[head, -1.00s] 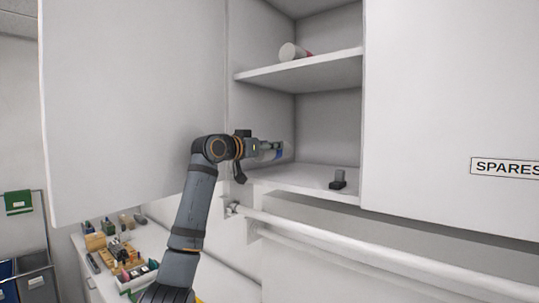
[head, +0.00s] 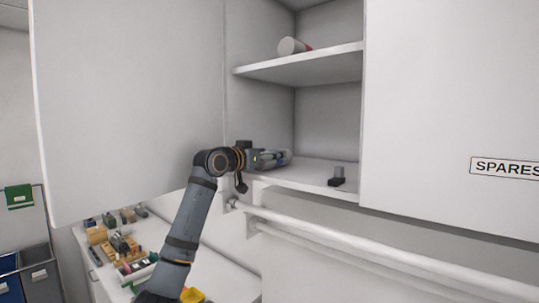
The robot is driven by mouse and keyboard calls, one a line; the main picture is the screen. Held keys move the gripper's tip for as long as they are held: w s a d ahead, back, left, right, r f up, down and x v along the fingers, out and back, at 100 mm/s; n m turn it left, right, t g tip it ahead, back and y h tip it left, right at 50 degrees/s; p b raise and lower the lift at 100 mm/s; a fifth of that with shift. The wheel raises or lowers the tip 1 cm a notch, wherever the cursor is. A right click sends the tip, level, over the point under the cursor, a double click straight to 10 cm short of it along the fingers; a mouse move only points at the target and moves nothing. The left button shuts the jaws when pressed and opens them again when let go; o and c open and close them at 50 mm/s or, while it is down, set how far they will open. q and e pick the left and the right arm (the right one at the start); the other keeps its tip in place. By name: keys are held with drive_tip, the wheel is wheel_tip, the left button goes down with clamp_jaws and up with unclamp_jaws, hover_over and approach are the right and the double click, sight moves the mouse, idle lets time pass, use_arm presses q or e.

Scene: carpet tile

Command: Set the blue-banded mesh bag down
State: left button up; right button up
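My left gripper (head: 268,159) reaches from the left into the open wall cabinet, just over the front left of its lower shelf (head: 305,174). A small grey-blue shape at its fingers looks like the blue-banded mesh bag (head: 283,156). It lies low, at about shelf level; I cannot tell whether it rests on the shelf. The fingers and the bag overlap in the picture, so whether the fingers grip it is unclear. My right gripper is not in view.
A small dark object with a grey upright part (head: 337,177) stands at the lower shelf's front right. A white cylinder (head: 292,46) lies on the upper shelf (head: 305,66). The open door (head: 130,100) is at left, a white rail (head: 340,250) below. The lower shelf's middle is clear.

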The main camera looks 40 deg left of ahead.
sight(263, 165)
use_arm(q)
drive_tip(key=shift+r, duration=0.2)
drive_tip(key=shift+s+f+b, duration=0.25)
drive_tip(key=shift+s+b, duration=0.4)
drive_tip(key=shift+s+f+b, duration=0.2)
drive_tip(key=shift+s+b, duration=0.4)
drive_tip(key=s+b, duration=0.1)
drive_tip(key=s, duration=0.2)
drive_tip(key=s+b, duration=0.1)
drive_tip(key=shift+s+a+r+b, duration=0.2)
drive_tip(key=shift+s+a+b, duration=0.05)
drive_tip(key=shift+a+b, duration=0.1)
drive_tip(key=shift+s+r, duration=0.2)
drive_tip(key=shift+s, duration=0.2)
drive_tip(key=shift+w+d, duration=0.1)
drive_tip(key=shift+w, duration=0.05)
drive_tip(key=shift+f, duration=0.1)
